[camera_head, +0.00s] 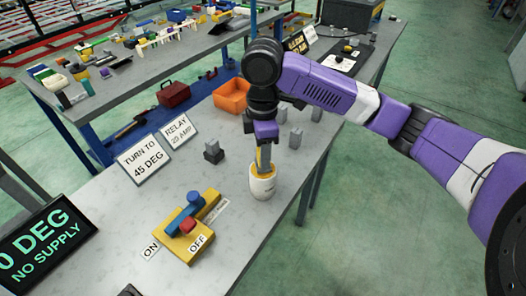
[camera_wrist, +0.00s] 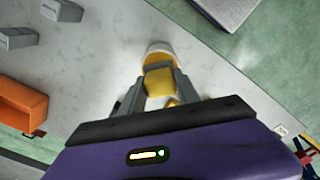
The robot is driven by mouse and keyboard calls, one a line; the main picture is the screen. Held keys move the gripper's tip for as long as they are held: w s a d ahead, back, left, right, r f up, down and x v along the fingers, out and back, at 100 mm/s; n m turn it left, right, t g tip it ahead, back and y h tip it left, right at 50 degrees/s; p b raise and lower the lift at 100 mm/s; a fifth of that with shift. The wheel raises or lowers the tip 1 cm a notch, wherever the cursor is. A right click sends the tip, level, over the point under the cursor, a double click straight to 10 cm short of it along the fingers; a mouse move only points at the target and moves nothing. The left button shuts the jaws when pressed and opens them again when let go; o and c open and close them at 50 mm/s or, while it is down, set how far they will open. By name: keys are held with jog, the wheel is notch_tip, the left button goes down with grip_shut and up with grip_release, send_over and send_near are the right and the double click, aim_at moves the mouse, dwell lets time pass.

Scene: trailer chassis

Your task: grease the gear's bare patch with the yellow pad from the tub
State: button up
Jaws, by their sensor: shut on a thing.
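A white tub (camera_head: 262,187) with yellow at its top stands on the grey bench, below my gripper (camera_head: 263,160). My gripper points down with its fingertips at the tub's mouth. In the wrist view, the tub's pale rim (camera_wrist: 162,47) shows just beyond the fingertips. A yellow pad (camera_wrist: 158,82) shows between the two fingers, and my gripper is shut on it. The pad's lower end is hard to tell from the yellow in the tub. I cannot make out the gear or its bare patch in either view.
A yellow switch block (camera_head: 188,243) with a blue lever stands to the left front. An orange bin (camera_head: 231,96) and several small grey blocks (camera_head: 295,138) stand near the tub. Signs (camera_head: 143,160) and a dark display (camera_head: 42,243) line the left side. The bench's right edge is close.

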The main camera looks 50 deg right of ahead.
jog(key=shift+f, duration=0.6)
dwell(1.7)
jog(key=shift+r, duration=0.15)
notch_tip(320, 180, up, 7)
jog(key=p, duration=0.5)
jog(key=shift+p, duration=0.3)
jog(key=shift+s, duration=0.1)
dwell(0.7)
